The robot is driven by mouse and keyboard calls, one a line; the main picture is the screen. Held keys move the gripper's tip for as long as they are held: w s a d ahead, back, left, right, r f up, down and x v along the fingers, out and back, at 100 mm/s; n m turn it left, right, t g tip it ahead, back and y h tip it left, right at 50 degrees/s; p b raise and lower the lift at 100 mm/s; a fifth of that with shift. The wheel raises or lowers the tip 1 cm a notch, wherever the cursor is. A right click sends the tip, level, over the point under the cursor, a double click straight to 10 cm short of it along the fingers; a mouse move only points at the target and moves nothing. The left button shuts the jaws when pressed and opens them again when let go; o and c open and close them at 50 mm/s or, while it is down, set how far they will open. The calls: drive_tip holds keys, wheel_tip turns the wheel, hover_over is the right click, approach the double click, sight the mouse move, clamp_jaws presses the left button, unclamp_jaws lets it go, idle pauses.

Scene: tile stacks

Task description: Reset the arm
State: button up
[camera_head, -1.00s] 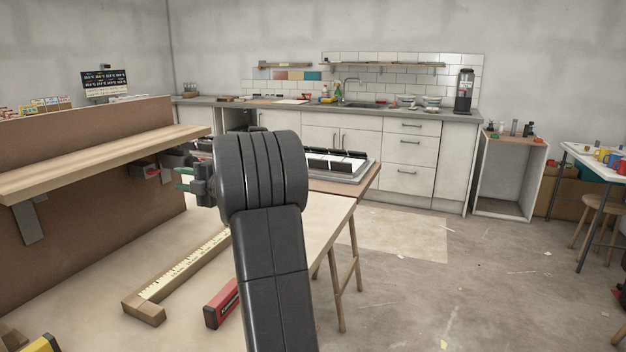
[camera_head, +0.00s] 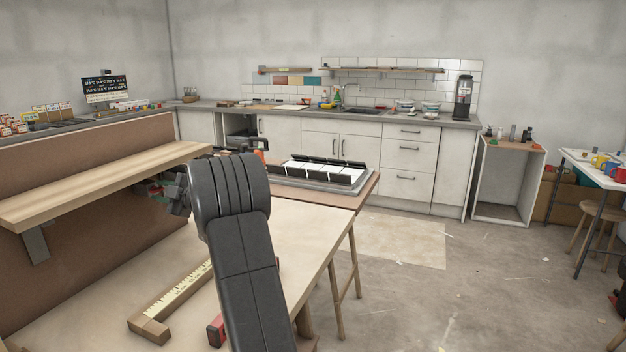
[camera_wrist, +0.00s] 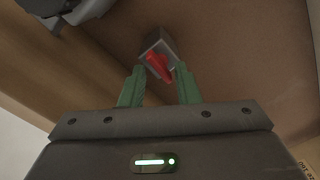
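My gripper (camera_wrist: 160,72) has green fingers. They stand apart with nothing clearly held between them. Just beyond the fingertips in the wrist view is a small grey box-like fitting (camera_wrist: 152,44) with a red lever-like part (camera_wrist: 158,66), against the brown panel (camera_wrist: 230,40). Whether a fingertip touches it I cannot tell. In the head view my arm (camera_head: 240,250) is bent, and its wrist end is under the wooden shelf (camera_head: 100,185), close to the brown panel (camera_head: 30,165).
The shelf edge lies close above my wrist. A worktable (camera_head: 290,235) below carries an L-shaped wooden piece with a scale (camera_head: 175,295) and a partly hidden red object (camera_head: 215,330). A tray with white tiles (camera_head: 320,172) stands behind. Open floor lies to the right.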

drive_tip(key=m+p, duration=0.3)
drive_tip(key=shift+r+m, duration=0.25)
drive_tip(key=shift+m, duration=0.05)
drive_tip(key=shift+w+f+m+p, duration=0.15)
drive_tip(key=shift+m+p, duration=0.25)
drive_tip(key=shift+m, duration=0.2)
